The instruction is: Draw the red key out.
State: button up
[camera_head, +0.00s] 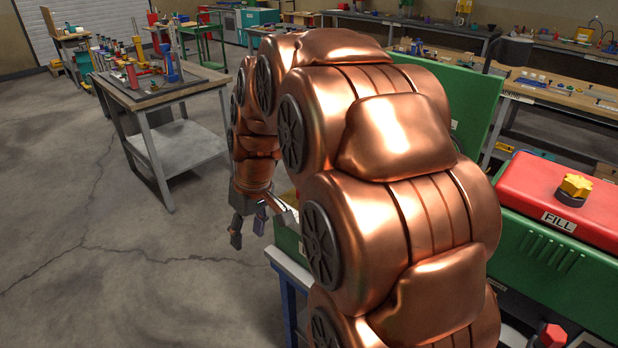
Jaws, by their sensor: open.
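My gripper (249,231) hangs at the end of my copper arm, left of the picture's middle. Its fingers point down and are apart, with nothing seen between them. It is beside the edge of a blue-legged bench (289,262), which my arm partly hides. I cannot pick out the red key for certain. A small red part (551,336) shows at the bottom right edge, cut off by the frame, and I cannot tell what it is. My gripper is far to the left of it.
A green machine (555,262) with a red top (535,190), a yellow star knob (575,187) and a FILL label stands at right. A green panel (470,100) rises behind my arm. A workbench (165,92) with tools stands at left. The concrete floor at left is clear.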

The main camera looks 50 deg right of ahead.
jog(key=w+d+f+t+h+b, duration=0.1)
jog(key=w+d+t, duration=0.15)
jog(key=d, duration=1.05)
jog(key=w+d+f+t, duration=0.15)
jog(key=w+d, duration=0.25)
jog(key=d, duration=0.9)
jog(key=shift+g, duration=0.5)
jog(key=shift+p+x, duration=0.85)
jog(key=shift+x, duration=3)
jog(key=shift+w+a, duration=0.1)
jog(key=shift+r, duration=0.1)
grip_shut()
